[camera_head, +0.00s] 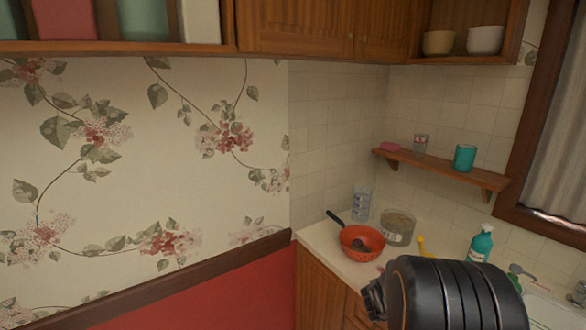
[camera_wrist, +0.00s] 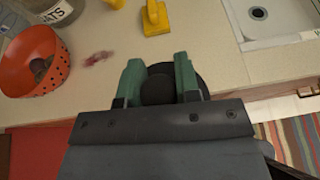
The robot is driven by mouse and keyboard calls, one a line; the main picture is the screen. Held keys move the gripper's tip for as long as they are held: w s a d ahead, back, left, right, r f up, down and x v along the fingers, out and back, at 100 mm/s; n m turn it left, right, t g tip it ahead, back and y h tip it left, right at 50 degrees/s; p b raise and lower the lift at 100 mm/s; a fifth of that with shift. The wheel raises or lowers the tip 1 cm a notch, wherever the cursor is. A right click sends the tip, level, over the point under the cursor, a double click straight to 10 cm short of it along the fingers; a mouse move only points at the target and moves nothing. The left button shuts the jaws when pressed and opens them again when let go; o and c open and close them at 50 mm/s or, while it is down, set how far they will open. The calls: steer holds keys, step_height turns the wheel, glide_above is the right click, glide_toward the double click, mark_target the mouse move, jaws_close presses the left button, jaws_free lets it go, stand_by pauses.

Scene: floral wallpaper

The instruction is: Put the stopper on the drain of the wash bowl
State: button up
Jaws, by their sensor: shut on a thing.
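In the wrist view my gripper (camera_wrist: 160,84) is shut on a black round stopper (camera_wrist: 158,90), with a green finger on each side of it. The stopper is over the front part of the counter, and its near side is hidden by my gripper. The wash bowl (camera_wrist: 285,38) is a pale sink at the upper right of the wrist view, to the right of the stopper and apart from it. Its drain (camera_wrist: 258,12) shows as a small round spot near the top edge. In the head view my arm hides the gripper and stopper, and part of the sink (camera_head: 550,312) shows at the lower right.
An orange bowl (camera_head: 352,252) with a dark utensil, a glass jar (camera_head: 397,228), a clear bottle (camera_head: 361,204), a yellow object (camera_wrist: 154,18) and a teal bottle (camera_head: 480,244) stand on the counter. A wooden shelf (camera_head: 440,173) is above. A reddish smear or small item (camera_wrist: 98,57) lies beside the orange bowl.

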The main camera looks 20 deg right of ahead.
steer(key=w+a+n+t+y, duration=0.3)
steer(key=w+a+n, duration=0.1)
steer(key=a, duration=0.6)
steer(key=w+a+f+n+t+y, duration=0.1)
steer(key=w+a+n+t+y, duration=0.2)
steer(key=a, duration=0.7)
steer(key=w+a+f+n+t+y, duration=0.1)
steer(key=w+a+n+t+y, duration=0.2)
steer(key=a, duration=0.7)
steer(key=w+n, duration=0.2)
steer(key=w, duration=0.1)
steer(key=shift+w+a+f+t, duration=0.2)
steer(key=shift+w+a+t, duration=0.2)
